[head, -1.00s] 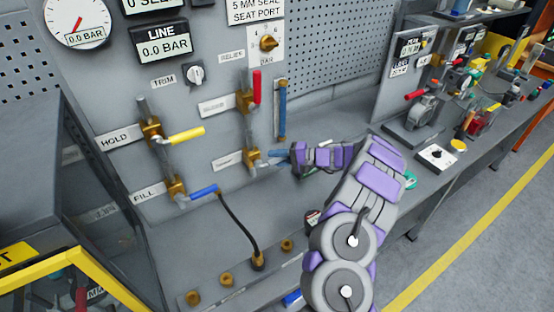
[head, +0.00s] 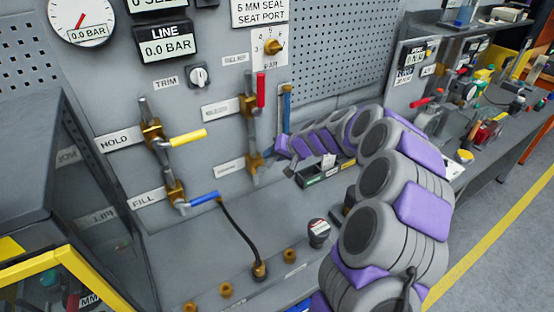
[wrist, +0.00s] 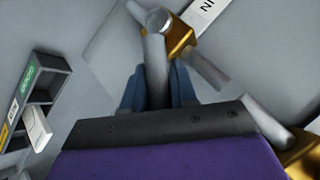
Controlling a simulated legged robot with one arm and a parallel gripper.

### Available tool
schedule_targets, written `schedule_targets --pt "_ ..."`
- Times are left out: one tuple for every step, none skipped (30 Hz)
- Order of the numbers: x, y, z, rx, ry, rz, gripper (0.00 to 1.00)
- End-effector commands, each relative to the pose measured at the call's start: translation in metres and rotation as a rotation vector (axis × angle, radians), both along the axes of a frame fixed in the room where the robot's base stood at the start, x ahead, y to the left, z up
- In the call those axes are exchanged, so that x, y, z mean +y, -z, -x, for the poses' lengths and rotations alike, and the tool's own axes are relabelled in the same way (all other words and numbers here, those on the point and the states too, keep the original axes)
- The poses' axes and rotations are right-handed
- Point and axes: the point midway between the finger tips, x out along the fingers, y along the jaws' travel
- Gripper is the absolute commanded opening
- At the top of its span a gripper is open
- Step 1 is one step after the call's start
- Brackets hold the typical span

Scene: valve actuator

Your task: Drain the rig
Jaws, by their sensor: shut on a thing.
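The lower right brass valve (head: 254,163) is on the grey panel, with a label plate to its left. The wrist view shows brass valve parts (wrist: 180,38) and a label ending in "IN". My gripper (head: 277,148) is beside this valve. Its blue fingers (wrist: 158,90) are shut around a grey metal bar (wrist: 155,65) at the valve; whether the bar is its lever or a pipe I cannot tell. An upright blue tube (head: 287,103) stands just above the gripper. The LINE display (head: 165,45) reads 0.0 BAR, as does the round gauge (head: 84,22).
The yellow HOLD lever (head: 188,138), blue FILL lever (head: 204,199) and upright red lever (head: 261,89) are close by. A black hose (head: 238,235) runs to the bench. A small tray (head: 325,172) and a dark cylinder (head: 318,232) stand near my arm.

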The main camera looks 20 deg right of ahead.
Motion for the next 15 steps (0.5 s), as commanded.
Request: schedule_targets --pt "0.006 0.001 0.003 -0.002 -0.011 0.046 0.0" --pt "0.007 0.0 0.003 -0.007 -0.01 0.075 0.0" --pt "0.01 -0.002 0.004 -0.013 -0.011 0.11 0.0" --pt "0.011 -0.003 0.004 -0.019 -0.012 0.139 0.0" --pt "0.012 -0.004 0.004 -0.025 -0.011 0.168 0.0" --pt "0.015 -0.005 0.005 -0.03 -0.012 0.203 0.0" --pt "0.016 -0.005 0.005 -0.033 -0.012 0.228 0.0" --pt "0.018 -0.006 0.005 -0.038 -0.012 0.255 0.0" --pt "0.021 -0.006 0.006 -0.042 -0.014 0.288 0.0" --pt "0.022 -0.006 0.006 -0.046 -0.014 0.311 0.0" --pt "0.023 -0.007 0.006 -0.052 -0.013 0.335 0.0" --pt "0.025 -0.008 0.006 -0.059 -0.012 0.366 0.0" --pt "0.026 -0.009 0.007 -0.062 -0.013 0.386 0.0" --pt "0.027 -0.009 0.007 -0.065 -0.012 0.405 0.0" --pt "0.029 -0.009 0.008 -0.07 -0.012 0.43 0.0"
